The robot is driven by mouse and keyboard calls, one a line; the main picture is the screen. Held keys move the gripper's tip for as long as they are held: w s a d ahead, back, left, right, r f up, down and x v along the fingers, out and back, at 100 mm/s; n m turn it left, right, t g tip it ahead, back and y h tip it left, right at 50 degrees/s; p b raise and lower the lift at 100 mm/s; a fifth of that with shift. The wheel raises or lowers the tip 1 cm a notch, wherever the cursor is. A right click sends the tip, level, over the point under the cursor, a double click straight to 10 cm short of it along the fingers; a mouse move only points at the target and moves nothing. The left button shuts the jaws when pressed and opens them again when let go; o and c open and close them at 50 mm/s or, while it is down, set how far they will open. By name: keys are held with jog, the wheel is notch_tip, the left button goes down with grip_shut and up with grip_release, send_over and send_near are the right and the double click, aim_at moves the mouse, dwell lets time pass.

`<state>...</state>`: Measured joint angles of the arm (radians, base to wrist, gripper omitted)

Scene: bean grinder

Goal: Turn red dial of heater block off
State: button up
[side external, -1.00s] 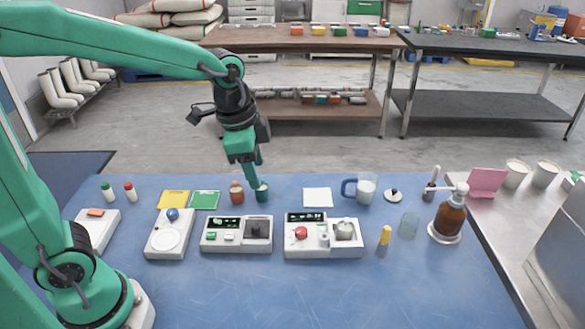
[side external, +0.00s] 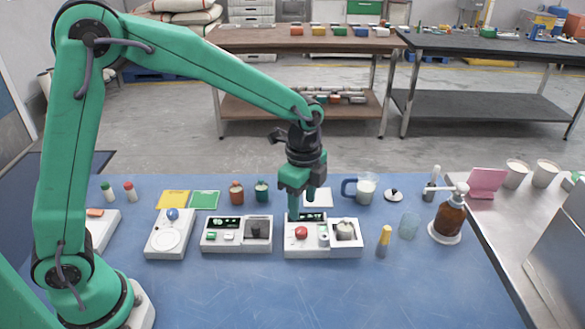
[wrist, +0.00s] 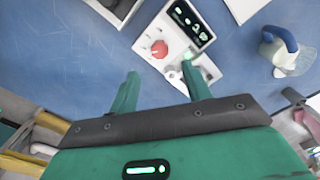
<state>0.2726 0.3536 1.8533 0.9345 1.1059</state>
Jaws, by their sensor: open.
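The heater block (side external: 323,250) is a white box on the blue table, with a dark display panel and a red dial (side external: 301,232) on its left half. A small metal pot (side external: 344,228) sits on its right half. My gripper (side external: 301,206) is open and empty, pointing down above and behind the dial side of the block. One fingertip overlaps the display in the side view. In the wrist view the red dial (wrist: 158,49) shows just beyond the gap between my fingertips (wrist: 162,73), and the right finger hides part of the block.
A similar white device (side external: 237,246) stands close on the left. A yellow-capped bottle (side external: 385,237) and a clear glass (side external: 408,227) stand to the right. The table in front is clear.

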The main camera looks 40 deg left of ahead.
aim_at(301, 230)
jog(key=shift+f, duration=0.15)
jog(key=shift+f, duration=3.7)
jog(key=c, duration=1)
